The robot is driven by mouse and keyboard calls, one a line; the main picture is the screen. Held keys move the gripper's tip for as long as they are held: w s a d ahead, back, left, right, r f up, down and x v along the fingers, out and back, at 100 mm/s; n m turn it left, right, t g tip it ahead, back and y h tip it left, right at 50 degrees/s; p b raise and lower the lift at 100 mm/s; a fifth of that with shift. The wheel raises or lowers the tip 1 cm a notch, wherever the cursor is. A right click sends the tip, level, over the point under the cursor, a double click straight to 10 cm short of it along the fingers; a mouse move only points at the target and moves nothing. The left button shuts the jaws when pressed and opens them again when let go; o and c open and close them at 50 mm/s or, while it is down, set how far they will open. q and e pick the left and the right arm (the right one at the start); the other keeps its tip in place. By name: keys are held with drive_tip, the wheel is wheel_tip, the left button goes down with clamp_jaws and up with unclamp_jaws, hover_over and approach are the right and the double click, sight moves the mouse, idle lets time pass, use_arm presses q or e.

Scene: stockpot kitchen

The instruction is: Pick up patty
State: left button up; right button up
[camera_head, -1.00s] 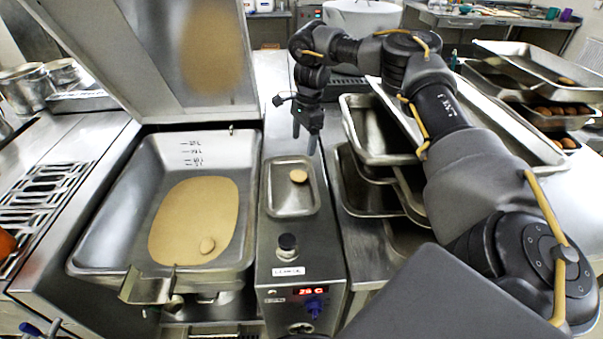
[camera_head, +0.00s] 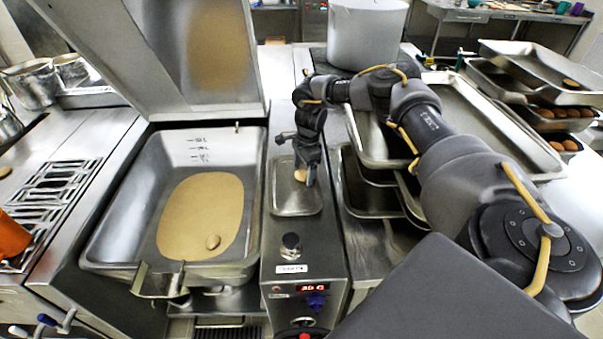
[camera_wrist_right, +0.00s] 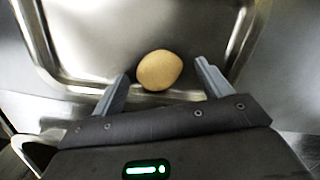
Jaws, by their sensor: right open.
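A small round tan patty (camera_head: 300,175) lies in the small metal tray (camera_head: 283,203) on top of the control unit. In the right wrist view the patty (camera_wrist_right: 159,70) lies near the tray's rim, just beyond and between the fingertips. My right gripper (camera_head: 306,177) is over the tray, pointing down, and partly covers the patty. The right wrist view shows its two grey fingers (camera_wrist_right: 165,82) apart with nothing held between them. My left gripper is not in view.
The pan's raised lid (camera_head: 160,60) stands behind it. Stacked metal trays (camera_head: 365,190) sit close to the right of the small tray. A large grey pot (camera_head: 366,35) stands at the back. More trays with several round items (camera_head: 555,112) are at the far right.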

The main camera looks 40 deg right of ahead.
drive_tip(key=shift+f, duration=0.2)
drive_tip(key=c, duration=1.1)
